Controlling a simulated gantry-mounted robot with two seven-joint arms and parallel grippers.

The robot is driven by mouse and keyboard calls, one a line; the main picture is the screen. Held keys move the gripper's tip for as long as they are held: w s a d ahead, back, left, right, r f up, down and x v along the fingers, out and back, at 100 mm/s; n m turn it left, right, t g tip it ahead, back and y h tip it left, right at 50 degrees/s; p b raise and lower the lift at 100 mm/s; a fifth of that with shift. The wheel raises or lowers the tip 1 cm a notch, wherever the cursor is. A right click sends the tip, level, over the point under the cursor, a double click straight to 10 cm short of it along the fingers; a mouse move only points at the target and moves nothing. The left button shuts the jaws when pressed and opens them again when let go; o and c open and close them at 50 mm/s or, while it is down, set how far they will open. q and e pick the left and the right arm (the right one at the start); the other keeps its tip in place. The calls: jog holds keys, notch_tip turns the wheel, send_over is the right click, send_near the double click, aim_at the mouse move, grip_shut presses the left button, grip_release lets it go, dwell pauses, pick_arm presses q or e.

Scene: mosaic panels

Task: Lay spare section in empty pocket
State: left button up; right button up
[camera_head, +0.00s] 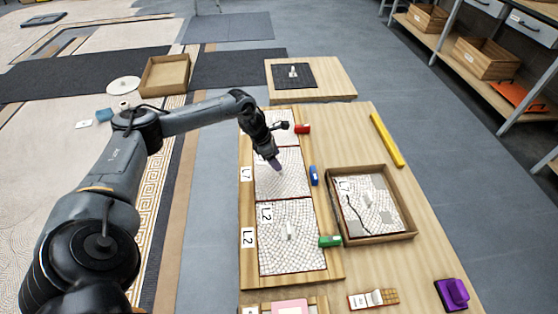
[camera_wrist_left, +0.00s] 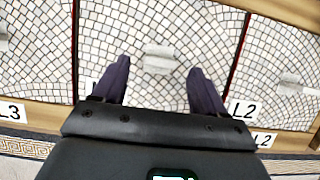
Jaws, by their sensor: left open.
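A long wooden frame (camera_head: 248,212) holds a row of white mosaic panels, each in a pocket. The near panel (camera_head: 304,250) bears an L2 tag beside an L2 label on the frame. The middle panel (camera_head: 292,187) lies under my left gripper (camera_head: 279,171); a far panel (camera_head: 266,133) is partly hidden by my arm. In the left wrist view my left gripper (camera_wrist_left: 157,80) is open, its dark fingers on either side of the middle panel's pale handle (camera_wrist_left: 158,60). Contact cannot be told. No empty pocket is visible. My right gripper is not in view.
An open box (camera_head: 408,236) right of the frame holds a mosaic panel (camera_head: 366,217) with grey patches and a dark line. Red (camera_head: 302,129), blue (camera_head: 314,176) and green (camera_head: 330,241) blocks line the frame's right side. A yellow bar (camera_head: 387,140) and purple object (camera_head: 452,294) lie further right.

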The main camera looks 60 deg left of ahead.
pick_arm(q)
jog(key=p+v, duration=0.2)
jog(key=v, duration=0.5)
jog(key=shift+s+r, duration=0.15)
jog(key=shift+r, duration=0.25)
jog(key=shift+d, duration=0.1)
